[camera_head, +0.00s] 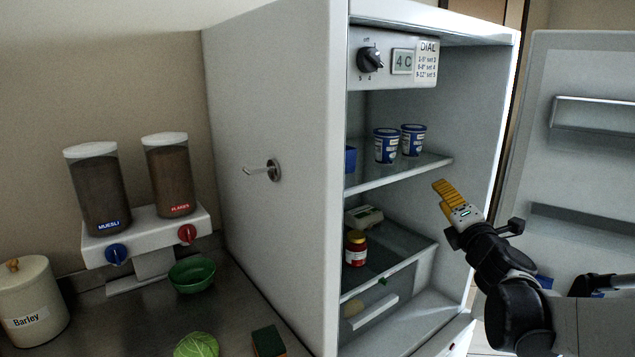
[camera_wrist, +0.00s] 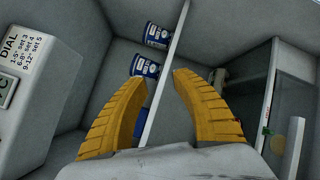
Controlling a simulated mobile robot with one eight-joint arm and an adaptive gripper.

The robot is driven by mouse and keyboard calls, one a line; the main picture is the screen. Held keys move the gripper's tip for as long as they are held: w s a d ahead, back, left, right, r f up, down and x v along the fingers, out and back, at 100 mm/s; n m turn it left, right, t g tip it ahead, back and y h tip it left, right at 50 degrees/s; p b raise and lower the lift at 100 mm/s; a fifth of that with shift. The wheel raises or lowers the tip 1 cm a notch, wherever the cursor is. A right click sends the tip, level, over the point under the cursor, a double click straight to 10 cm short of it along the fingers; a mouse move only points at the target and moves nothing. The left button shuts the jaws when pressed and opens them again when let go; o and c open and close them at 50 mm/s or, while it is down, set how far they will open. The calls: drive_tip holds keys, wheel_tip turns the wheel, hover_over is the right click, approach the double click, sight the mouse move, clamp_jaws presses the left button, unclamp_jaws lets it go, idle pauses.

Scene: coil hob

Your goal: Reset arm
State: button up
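My gripper (camera_head: 446,190) is at the open front of the fridge (camera_head: 270,130), right of the shelves, with its yellow fingers pointing up and left. In the wrist view my gripper (camera_wrist: 162,85) has its two yellow fingers spread apart, with nothing between them. The fridge shelf edge shows beyond the fingers. Two blue and white tubs stand on the upper shelf, a left one (camera_head: 386,146) and a right one (camera_head: 413,140); they also show in the wrist view beyond the fingers.
The fridge door (camera_head: 580,180) stands open at the right, near my arm. A red jar (camera_head: 355,248) and a carton (camera_head: 364,216) sit on the lower shelf. A dial (camera_head: 370,60) is at the top. Left are cereal dispensers (camera_head: 98,190), a green bowl (camera_head: 192,274) and a Barley canister (camera_head: 30,300).

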drive_tip(key=s+d+m+g+h, duration=0.2)
drive_tip(key=s+m+h, duration=0.2)
drive_tip(key=s+m, duration=0.45)
drive_tip(key=s+a+f+m+g+y, duration=0.1)
drive_tip(key=s+a+f+m+g, duration=0.4)
drive_tip(key=s+f, duration=0.4)
drive_tip(key=s+a+f+m+g+y, duration=0.2)
drive_tip(key=s+a+f+m+g, duration=0.3)
drive_tip(key=s, duration=1)
wheel_tip(320, 180, down, 5)
drive_tip(key=a+m, duration=0.2)
drive_tip(key=m, duration=0.3)
drive_tip(key=shift+s+a+r+y, duration=0.2)
drive_tip(key=shift+s+y, duration=0.1)
drive_tip(key=shift+m, duration=0.25)
